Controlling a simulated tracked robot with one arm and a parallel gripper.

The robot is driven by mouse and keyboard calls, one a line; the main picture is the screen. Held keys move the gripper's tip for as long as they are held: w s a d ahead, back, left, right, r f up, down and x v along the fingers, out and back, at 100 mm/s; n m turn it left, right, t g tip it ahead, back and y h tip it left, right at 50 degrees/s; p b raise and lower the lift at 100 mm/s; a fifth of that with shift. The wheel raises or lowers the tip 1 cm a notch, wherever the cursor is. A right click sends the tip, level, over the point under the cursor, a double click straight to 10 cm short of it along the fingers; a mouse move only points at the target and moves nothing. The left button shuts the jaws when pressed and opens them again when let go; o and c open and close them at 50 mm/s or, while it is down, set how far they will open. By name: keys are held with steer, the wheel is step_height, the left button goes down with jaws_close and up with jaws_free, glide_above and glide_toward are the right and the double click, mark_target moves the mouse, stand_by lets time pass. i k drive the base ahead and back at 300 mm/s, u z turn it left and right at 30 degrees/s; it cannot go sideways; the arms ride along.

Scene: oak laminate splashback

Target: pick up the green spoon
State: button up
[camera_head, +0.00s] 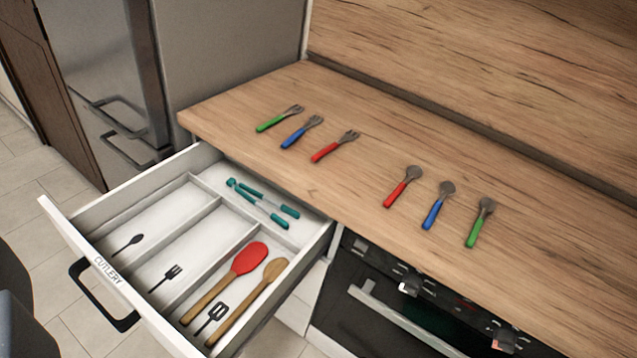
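The green spoon (480,222) lies on the wooden countertop, at the right end of a row of three spoons. Its green handle points toward the counter's front edge and its grey bowl points toward the back. The blue spoon (438,205) and the red spoon (402,187) lie to its left, apart from it. A green-handled fork (279,119) lies at the far left of the counter. My gripper cannot be made out in this view; a dark shape at the lower left edge is unclear.
A blue fork (301,132) and red fork (334,147) lie on the counter (560,285). The open cutlery drawer (50,212) holds teal-handled tongs (262,203), a red spatula (225,284) and a wooden spoon (245,303). An oven (400,310) is below the counter.

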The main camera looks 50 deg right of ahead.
mark_target(487, 204)
steer(key=z, duration=2.4)
steer(key=k, duration=0.55)
steer(key=u, duration=0.55)
steer(key=i, duration=0.5)
steer(key=z, duration=0.05)
